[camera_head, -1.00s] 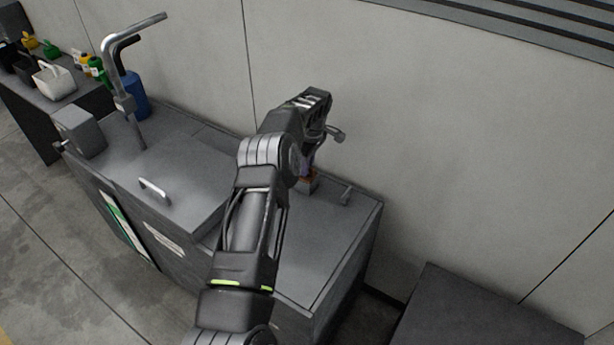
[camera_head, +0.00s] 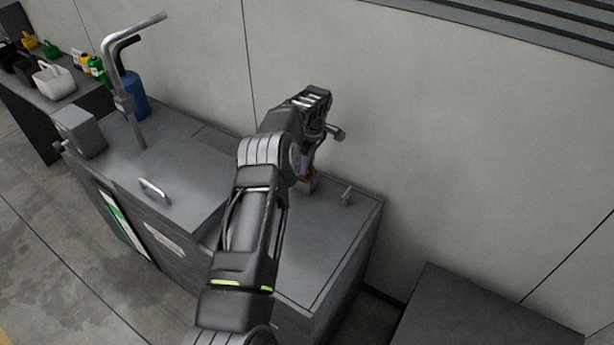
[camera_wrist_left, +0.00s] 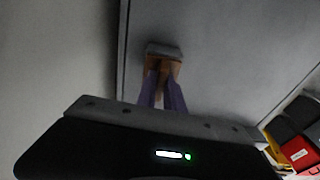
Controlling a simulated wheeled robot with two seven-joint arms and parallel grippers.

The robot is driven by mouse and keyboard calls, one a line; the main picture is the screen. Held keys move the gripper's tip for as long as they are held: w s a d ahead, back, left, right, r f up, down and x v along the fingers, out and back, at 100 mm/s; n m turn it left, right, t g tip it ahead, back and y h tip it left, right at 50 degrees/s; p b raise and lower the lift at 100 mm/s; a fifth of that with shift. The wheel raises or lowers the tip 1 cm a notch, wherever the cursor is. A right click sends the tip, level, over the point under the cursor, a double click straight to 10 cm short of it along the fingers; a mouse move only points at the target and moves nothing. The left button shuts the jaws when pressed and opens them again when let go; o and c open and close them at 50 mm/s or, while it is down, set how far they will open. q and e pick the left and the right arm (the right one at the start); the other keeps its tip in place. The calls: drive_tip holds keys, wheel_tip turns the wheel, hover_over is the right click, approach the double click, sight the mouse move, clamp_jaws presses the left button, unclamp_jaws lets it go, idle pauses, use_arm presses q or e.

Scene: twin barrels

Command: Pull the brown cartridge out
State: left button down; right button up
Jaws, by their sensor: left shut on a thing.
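The brown cartridge (camera_wrist_left: 164,66) shows in the left wrist view between the purple fingers of my left gripper (camera_wrist_left: 162,92), which is shut on it. Its far end meets a small grey block (camera_wrist_left: 163,49) on the cabinet top. In the head view the cartridge (camera_head: 307,176) is a small brown patch above the grey block (camera_head: 308,186), mostly hidden by my left arm. My left gripper (camera_head: 307,164) reaches down to it there. I cannot tell how far the cartridge sits in the block. My right gripper is not in view.
The grey cabinet (camera_head: 310,240) stands against the wall. A small metal fitting (camera_head: 347,194) is right of the block. A lid with a handle (camera_head: 155,190) and a bent pipe (camera_head: 125,90) are to the left. A dark box (camera_head: 480,315) stands at the lower right.

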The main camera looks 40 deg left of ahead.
use_arm(q)
drive_tip(key=shift+r, duration=0.4)
drive_tip(key=shift+r, duration=0.1)
idle(0.4)
drive_tip(key=shift+r+p, duration=0.95)
drive_tip(key=shift+r, duration=1.45)
wheel_tip(320, 180, up, 5)
drive_tip(key=shift+f+p, duration=0.1)
drive_tip(key=shift+p, duration=1.15)
